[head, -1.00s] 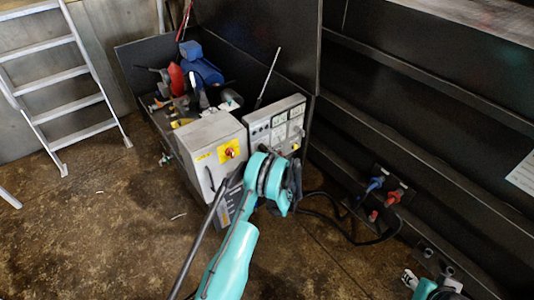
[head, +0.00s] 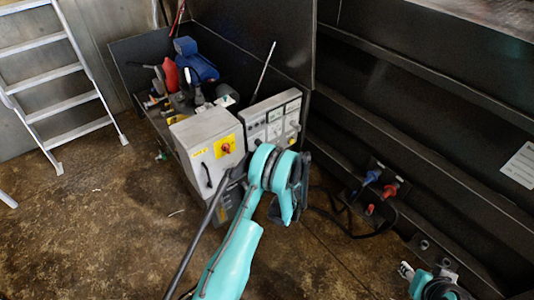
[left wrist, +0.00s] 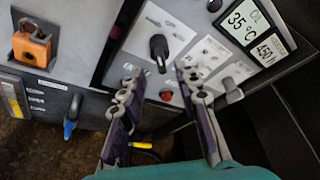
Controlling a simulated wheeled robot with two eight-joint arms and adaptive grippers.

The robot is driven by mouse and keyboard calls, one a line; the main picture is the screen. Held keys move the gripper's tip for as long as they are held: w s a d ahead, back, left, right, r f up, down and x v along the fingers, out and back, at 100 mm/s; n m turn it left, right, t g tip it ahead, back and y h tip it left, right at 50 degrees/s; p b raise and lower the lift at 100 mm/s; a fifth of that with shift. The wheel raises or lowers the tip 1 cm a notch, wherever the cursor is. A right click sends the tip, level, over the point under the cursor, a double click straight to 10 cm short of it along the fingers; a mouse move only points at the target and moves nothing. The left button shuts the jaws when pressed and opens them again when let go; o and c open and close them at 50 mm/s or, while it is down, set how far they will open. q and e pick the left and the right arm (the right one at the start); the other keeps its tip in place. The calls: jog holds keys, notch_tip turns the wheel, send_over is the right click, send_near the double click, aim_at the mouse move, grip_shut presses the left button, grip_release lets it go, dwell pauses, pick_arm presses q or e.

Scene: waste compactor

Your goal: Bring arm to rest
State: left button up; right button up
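My left arm (head: 232,265) is teal and reaches up from the bottom middle of the head view to the control boxes. Its gripper is mostly hidden behind its wrist there. In the left wrist view my left gripper (left wrist: 160,85) has its two fingers spread apart with nothing between them. They face a grey control panel (left wrist: 190,45) with a black rotary knob (left wrist: 158,50), a red button and small displays. Part of my right arm (head: 428,285) shows at the bottom right of the head view; whether its gripper is open cannot be made out.
A grey box (head: 207,150) with a red switch on yellow stands beside the panel. An open dark bin (head: 135,65) behind it holds tools. A ladder (head: 65,100) leans at the left. Cables and plugs (head: 375,180) are on the right. The brown floor (head: 110,240) at left is clear.

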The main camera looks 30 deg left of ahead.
dwell(0.4)
pick_arm(q)
jog(key=s+d+r+n+g+h, duration=0.1)
jog(key=s+d+r+n+h, duration=0.3)
jog(key=r, duration=0.7)
jog(key=s+d+r+n+h, duration=0.2)
jog(key=s+d+r+n, duration=0.4)
jog(key=r, duration=0.4)
jog(key=s+d+r+n+h, duration=0.1)
jog(key=s+d, duration=0.5)
jog(key=s, duration=0.6)
jog(key=s+d+r+n+g+h, duration=0.1)
jog(key=s+d+n+h, duration=0.3)
jog(key=s, duration=0.8)
jog(key=shift+d+n+h, duration=0.3)
jog(key=shift+d+n, duration=0.3)
jog(key=shift+d, duration=0.45)
